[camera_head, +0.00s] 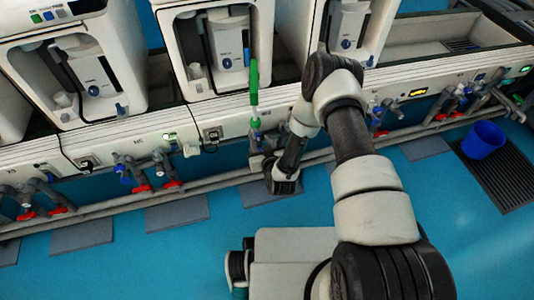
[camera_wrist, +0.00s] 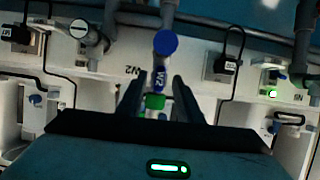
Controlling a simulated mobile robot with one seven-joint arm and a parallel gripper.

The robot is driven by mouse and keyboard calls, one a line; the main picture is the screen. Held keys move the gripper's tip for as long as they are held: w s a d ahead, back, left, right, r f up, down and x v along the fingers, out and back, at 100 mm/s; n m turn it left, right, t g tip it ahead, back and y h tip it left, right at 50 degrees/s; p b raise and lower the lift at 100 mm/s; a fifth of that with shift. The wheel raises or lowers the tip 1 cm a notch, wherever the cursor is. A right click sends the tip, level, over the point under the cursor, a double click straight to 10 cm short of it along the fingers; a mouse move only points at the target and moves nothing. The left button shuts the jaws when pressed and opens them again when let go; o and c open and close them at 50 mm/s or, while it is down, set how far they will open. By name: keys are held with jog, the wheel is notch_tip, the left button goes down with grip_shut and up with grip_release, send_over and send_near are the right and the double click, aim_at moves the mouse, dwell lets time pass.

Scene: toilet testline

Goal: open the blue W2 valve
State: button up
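A green ring (camera_wrist: 155,102) sits below the body. My gripper (camera_wrist: 160,88) is open. Its two dark fingers stand apart on either side of the W2 body, and dark gaps show between them and it. Whether they touch it at depth cannot be told. In the head view my arm reaches down to the front of the bench, and the fingers and the W2 valve cannot be made out clearly there.
Green tubing (camera_head: 254,82) rises at the bench front near my wrist. Pipes with red handles (camera_head: 141,189) run along the bench below white toilet test units (camera_head: 215,45). A blue bucket (camera_head: 483,140) stands on a floor grate at right. The blue floor in front is mostly clear.

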jog(key=p+v, duration=0.3)
jog(key=v, duration=1.3)
jog(key=shift+w+a, duration=0.1)
